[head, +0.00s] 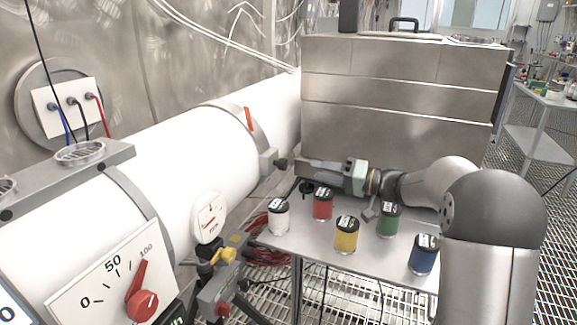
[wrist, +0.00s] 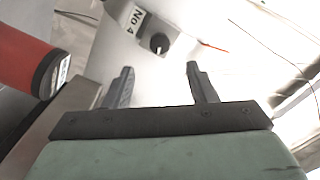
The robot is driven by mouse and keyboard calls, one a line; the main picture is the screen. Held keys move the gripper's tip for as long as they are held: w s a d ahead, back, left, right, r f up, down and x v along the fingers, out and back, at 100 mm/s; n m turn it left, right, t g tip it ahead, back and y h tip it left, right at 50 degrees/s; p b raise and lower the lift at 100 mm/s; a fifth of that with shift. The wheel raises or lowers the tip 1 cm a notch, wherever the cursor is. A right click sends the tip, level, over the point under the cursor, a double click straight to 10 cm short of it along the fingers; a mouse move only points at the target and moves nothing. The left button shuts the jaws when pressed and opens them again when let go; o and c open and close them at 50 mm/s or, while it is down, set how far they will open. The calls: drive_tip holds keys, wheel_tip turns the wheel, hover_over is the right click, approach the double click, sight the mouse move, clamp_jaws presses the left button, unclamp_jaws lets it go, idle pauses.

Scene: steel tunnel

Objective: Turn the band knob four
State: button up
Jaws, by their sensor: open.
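Band knob four (wrist: 158,43) is a small black round knob with a pale line on its face, on a grey block at the white pipe. A label reading "No 4" (wrist: 135,20) is left of it in the wrist view. The knob (head: 281,163) also shows in the head view, on the block at the foot of the pipe's metal band (head: 240,125). My gripper (wrist: 160,68) is open and empty. Its two fingers point toward the knob, which appears between and just beyond the fingertips. In the head view my gripper (head: 299,164) is just right of the knob.
A steel table (head: 310,240) below my arm carries several canisters, including white (head: 279,217), red (head: 322,204) and yellow (head: 346,236). The red one (wrist: 22,55) is close to my gripper's left in the wrist view. A large steel box (head: 395,100) stands behind.

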sight(286, 164)
drive_tip(key=x, duration=0.9)
drive_tip(key=shift+w+a+p, duration=0.15)
drive_tip(key=shift+a+p, duration=0.15)
drive_tip(key=c, duration=1)
